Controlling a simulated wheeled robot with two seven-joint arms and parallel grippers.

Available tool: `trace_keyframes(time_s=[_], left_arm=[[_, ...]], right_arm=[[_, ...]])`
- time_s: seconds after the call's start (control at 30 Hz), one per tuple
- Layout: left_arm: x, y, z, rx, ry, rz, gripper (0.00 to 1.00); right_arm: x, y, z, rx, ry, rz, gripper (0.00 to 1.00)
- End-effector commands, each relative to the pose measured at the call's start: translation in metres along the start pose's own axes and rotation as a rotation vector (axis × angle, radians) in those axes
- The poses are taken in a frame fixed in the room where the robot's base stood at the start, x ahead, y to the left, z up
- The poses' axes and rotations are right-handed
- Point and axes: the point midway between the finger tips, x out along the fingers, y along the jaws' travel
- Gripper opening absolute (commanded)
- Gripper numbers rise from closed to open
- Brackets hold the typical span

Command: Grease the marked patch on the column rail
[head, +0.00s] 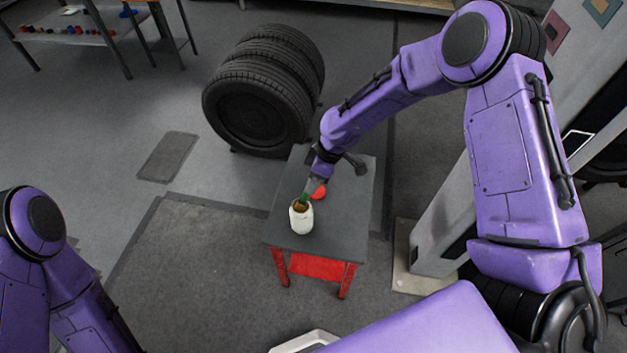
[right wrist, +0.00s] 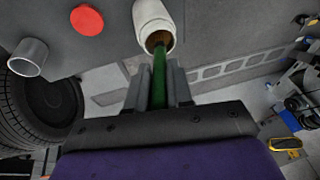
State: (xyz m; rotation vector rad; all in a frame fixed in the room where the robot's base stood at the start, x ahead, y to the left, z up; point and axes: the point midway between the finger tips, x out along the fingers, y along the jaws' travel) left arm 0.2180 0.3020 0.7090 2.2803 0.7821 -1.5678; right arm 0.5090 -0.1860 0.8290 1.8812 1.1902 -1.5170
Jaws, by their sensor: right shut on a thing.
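My right gripper (head: 312,187) is shut on a green-handled tool (head: 305,198). In the right wrist view the green handle (right wrist: 159,75) runs between the fingers into the mouth of a white jar (right wrist: 150,14). The jar (head: 301,219) stands on a small table, with brown stuff inside. The tool's tip is hidden in the jar. A light grey column (head: 445,225) rises right of the table, partly behind my right arm. Its upper face bears a dull pink square (head: 556,32) and a teal-bordered square (head: 602,10); I cannot tell which is the marked patch. My left gripper is out of view.
The grey-topped table (head: 345,215) has red legs. A red disc (right wrist: 87,20) and a grey cup (right wrist: 28,57) lie near the jar. Stacked tyres (head: 265,85) stand behind the table. Floor is open left of the table.

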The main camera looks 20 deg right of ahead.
Motion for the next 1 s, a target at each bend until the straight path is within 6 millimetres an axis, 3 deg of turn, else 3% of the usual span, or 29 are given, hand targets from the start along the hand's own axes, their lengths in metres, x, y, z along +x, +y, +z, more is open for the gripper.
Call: trace_keyframes(time_s=[0.53,1.0], left_arm=[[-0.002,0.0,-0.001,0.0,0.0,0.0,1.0],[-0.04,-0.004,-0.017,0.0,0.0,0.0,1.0]], right_arm=[[-0.001,-0.001,0.001,0.0,-0.002,-0.002,0.0],[-0.044,-0.008,-0.014,0.0,0.0,0.0,0.0]])
